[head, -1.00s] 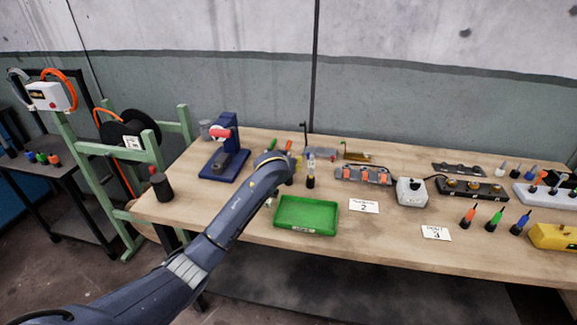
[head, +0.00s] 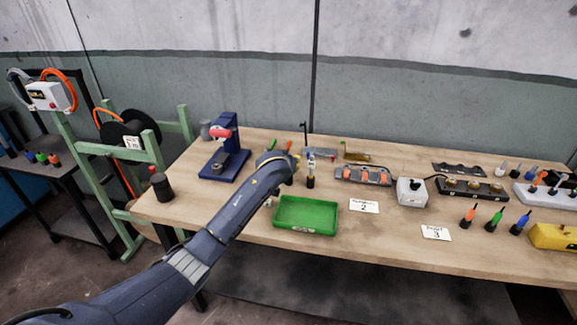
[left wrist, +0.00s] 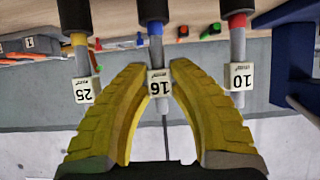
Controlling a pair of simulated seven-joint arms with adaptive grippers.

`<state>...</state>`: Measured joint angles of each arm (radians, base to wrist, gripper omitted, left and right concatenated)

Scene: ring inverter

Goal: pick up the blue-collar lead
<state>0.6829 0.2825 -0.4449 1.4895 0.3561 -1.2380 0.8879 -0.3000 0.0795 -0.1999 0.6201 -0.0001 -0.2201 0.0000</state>
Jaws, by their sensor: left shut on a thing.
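In the left wrist view, the blue-collar lead (left wrist: 155,29) stands in the middle, a grey shaft with a blue ring, a black end and a tag reading 16. The yellow fingers of my left gripper (left wrist: 157,72) close around it at the tag. A yellow-collar lead (left wrist: 80,52) tagged 25 is to the left and a red-collar lead (left wrist: 237,48) tagged 10 to the right, both outside the fingers. In the head view my left gripper (head: 294,166) is behind the green tray, and my wrist hides most of what it holds. My right gripper is not in view.
The green tray (head: 306,230) lies in front of my gripper. A blue press (head: 228,160) stands to the left. A dark-based upright piece (head: 311,182) stands close on the right, with an orange-clipped block (head: 362,183) beyond.

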